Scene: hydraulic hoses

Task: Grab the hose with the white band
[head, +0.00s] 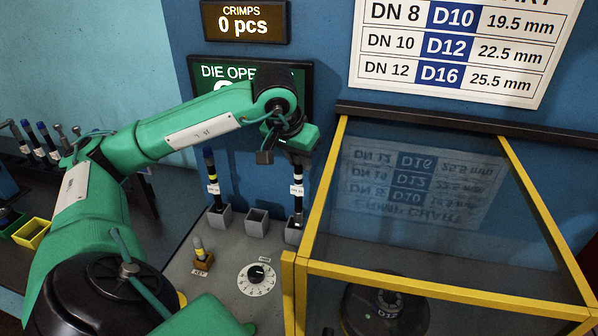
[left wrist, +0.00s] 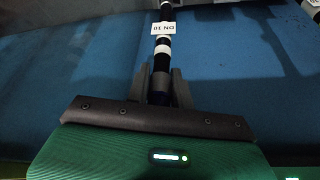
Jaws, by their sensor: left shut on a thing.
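The black hose with the white band (head: 298,200) hangs upright under my left gripper (head: 297,158), at the right-hand grey holder (head: 292,236). Its lower end meets the holder's opening; I cannot tell how deep it sits. In the left wrist view my left gripper (left wrist: 159,88) is shut on the dark end of this hose (left wrist: 162,62). A white tag and a white band show beyond the fingers. Another dark hose (head: 212,178), with a yellowish band and a white tag, stands in the left-hand grey holder (head: 219,217). My right gripper is not in view.
The middle grey holder (head: 256,222) is empty. A yellow-framed clear guard (head: 322,190) stands close to the right of the held hose. A dial (head: 257,279) and a small key block (head: 203,261) are on the grey panel in front.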

